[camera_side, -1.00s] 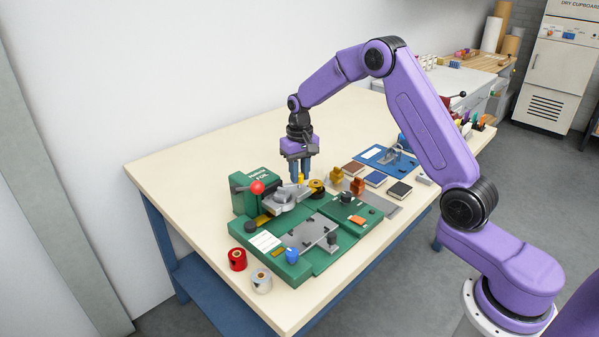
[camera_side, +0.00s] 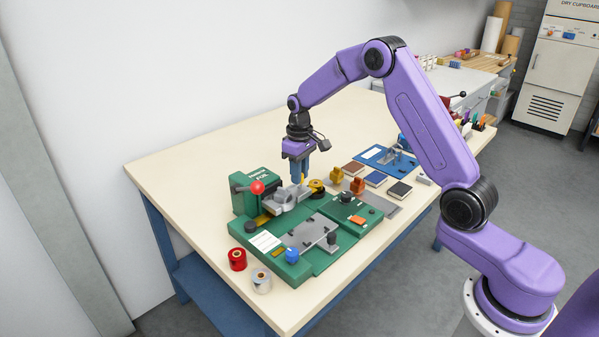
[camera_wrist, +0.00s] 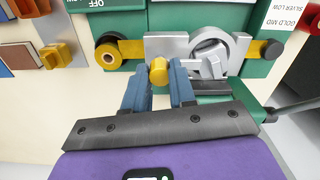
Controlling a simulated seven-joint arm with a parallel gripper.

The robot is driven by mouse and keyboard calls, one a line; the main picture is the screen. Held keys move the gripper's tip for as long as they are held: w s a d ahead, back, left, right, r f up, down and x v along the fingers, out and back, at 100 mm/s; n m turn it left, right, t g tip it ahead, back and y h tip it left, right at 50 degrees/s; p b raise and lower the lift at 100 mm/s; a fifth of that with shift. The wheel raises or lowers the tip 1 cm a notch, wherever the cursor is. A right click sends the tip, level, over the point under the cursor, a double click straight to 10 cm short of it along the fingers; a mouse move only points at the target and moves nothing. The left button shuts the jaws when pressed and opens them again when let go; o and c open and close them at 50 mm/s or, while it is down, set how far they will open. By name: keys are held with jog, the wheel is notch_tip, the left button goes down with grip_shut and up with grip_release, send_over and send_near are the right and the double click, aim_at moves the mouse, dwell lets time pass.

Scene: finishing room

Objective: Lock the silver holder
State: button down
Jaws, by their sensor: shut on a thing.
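The silver holder (camera_side: 281,203) is a grey metal block with a round opening, on the green foil machine (camera_side: 243,201). In the wrist view the holder (camera_wrist: 172,47) has a round ring at right and a yellow knob (camera_wrist: 158,72) on its near side. My gripper (camera_wrist: 158,88) has its blue fingers on either side of the yellow knob and is shut on it. In the side view my gripper (camera_side: 298,178) points down over the holder, and its fingers partly hide the knob.
A red ball lever (camera_side: 257,187) stands close to the left of the holder. Red (camera_side: 237,259) and silver (camera_side: 261,281) rolls lie at the table's front.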

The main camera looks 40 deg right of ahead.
jog(key=shift+r, duration=0.1)
jog(key=c, duration=0.9)
grip_release()
notch_tip(320, 180, up, 17)
jog(key=shift+r, duration=0.2)
